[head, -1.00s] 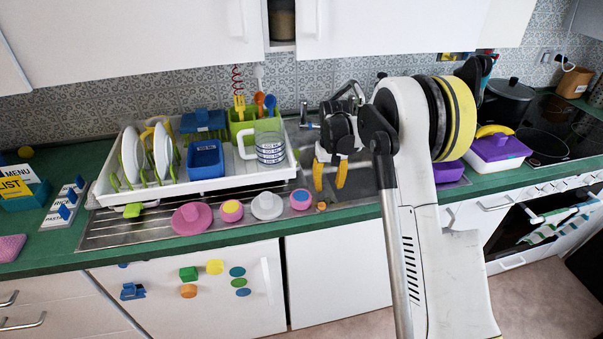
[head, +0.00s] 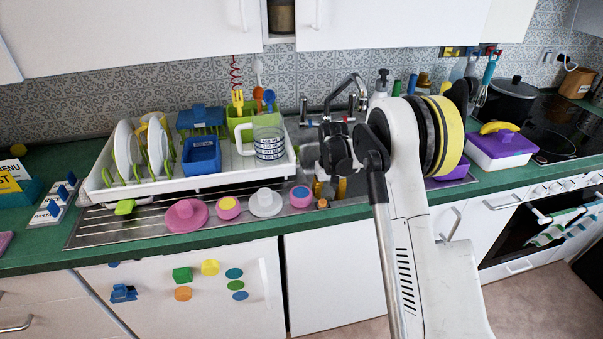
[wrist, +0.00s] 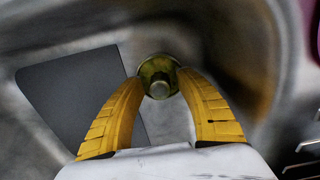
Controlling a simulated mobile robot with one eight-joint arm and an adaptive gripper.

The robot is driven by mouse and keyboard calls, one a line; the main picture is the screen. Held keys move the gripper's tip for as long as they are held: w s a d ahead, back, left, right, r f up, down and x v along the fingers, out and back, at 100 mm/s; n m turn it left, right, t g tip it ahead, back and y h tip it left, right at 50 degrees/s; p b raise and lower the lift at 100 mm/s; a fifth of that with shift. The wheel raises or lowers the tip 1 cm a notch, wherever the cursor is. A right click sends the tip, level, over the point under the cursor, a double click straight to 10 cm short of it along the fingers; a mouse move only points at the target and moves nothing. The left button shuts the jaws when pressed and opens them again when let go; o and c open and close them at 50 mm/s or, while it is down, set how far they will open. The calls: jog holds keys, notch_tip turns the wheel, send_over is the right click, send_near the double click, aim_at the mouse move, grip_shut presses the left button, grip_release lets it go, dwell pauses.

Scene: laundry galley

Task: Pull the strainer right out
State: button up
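The strainer (wrist: 160,76) shows in the wrist view as a small round brass-coloured piece with a raised knob at its centre. It sits at the bottom of the metal sink (wrist: 60,45). My gripper (wrist: 161,80) is open, its two yellow fingers spread with the tips at either side of the strainer's knob. I cannot tell whether they touch it. In the head view, my gripper (head: 327,187) reaches down into the sink, partly behind my arm. The strainer is hidden there.
A dark grey flat rectangle (wrist: 78,88) lies left of the strainer in the sink. The tap (head: 345,95) stands behind my gripper. Left are the white dish rack (head: 190,187) and several pink and white lids, including one pink lid (head: 187,216). A purple-lidded box (head: 500,146) stands right.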

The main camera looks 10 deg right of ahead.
grip_shut()
jog(key=shift+r+p, duration=0.45)
jog(key=shift+r, duration=0.45)
jog(key=shift+r+p, duration=1.05)
jog(key=shift+r, duration=0.9)
